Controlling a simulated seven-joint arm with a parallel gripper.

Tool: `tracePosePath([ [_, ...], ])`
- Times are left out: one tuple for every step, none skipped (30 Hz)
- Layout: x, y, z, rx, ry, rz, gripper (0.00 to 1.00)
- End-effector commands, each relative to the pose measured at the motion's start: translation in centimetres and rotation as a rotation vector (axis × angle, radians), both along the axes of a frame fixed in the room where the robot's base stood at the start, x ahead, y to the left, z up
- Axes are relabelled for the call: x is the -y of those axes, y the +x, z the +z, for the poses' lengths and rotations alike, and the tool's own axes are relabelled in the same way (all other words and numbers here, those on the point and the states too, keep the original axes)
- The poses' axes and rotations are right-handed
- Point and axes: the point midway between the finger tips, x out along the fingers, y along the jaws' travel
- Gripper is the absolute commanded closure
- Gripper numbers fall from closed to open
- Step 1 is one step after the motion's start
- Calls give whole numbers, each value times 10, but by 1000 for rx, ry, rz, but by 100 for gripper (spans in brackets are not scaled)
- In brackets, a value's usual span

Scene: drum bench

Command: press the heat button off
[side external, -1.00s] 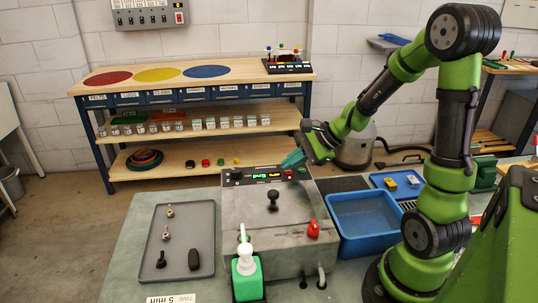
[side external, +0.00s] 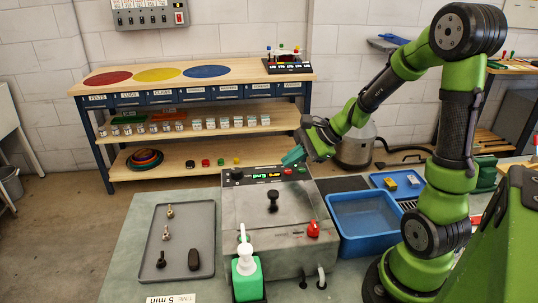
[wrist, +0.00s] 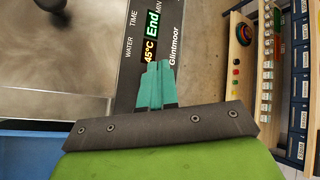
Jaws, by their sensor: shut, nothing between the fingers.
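The grey drum machine (side external: 262,222) stands on the bench with a dark control panel (side external: 240,180) along its far edge. Its display (side external: 266,176) is lit; in the wrist view the display (wrist: 151,38) reads "45°C" in yellow and "End" in green. I cannot read which is the heat button. My gripper (side external: 292,158) is shut and empty, at the panel's right end, seemingly just above it. Its teal fingers (wrist: 155,84) hide part of the panel in the wrist view.
A black knob (side external: 272,203) and a red handle (side external: 313,229) rise from the machine's top. A green pump bottle (side external: 246,276) stands in front. A grey tray (side external: 181,240) lies left and a blue basin (side external: 365,218) right. A shelf bench (side external: 195,140) stands behind.

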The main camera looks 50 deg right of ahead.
Motion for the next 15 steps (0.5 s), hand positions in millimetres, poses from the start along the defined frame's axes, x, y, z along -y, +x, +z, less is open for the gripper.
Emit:
tracePosePath([
  [0, 0, 0, 0, 0, 0, 100],
  [0, 0, 0, 0, 0, 0, 100],
  [0, 0, 0, 0, 0, 0, 100],
  [0, 0, 0, 0, 0, 0, 100],
  [0, 0, 0, 0, 0, 0, 100],
  [0, 0, 1, 1, -1, 0, 100],
  [0, 0, 3, 1, -1, 0, 100],
  [0, 0, 5, 3, -2, 1, 100],
  [0, 0, 8, 3, -3, 2, 100],
  [0, 1, 11, 4, -3, 1, 100],
  [0, 1, 14, 4, -4, 2, 100],
  [0, 1, 19, 4, -2, 2, 100],
  [0, 0, 22, 4, -3, 1, 100],
  [0, 1, 25, 4, -4, 2, 100],
  [0, 1, 29, 4, -4, 2, 100],
])
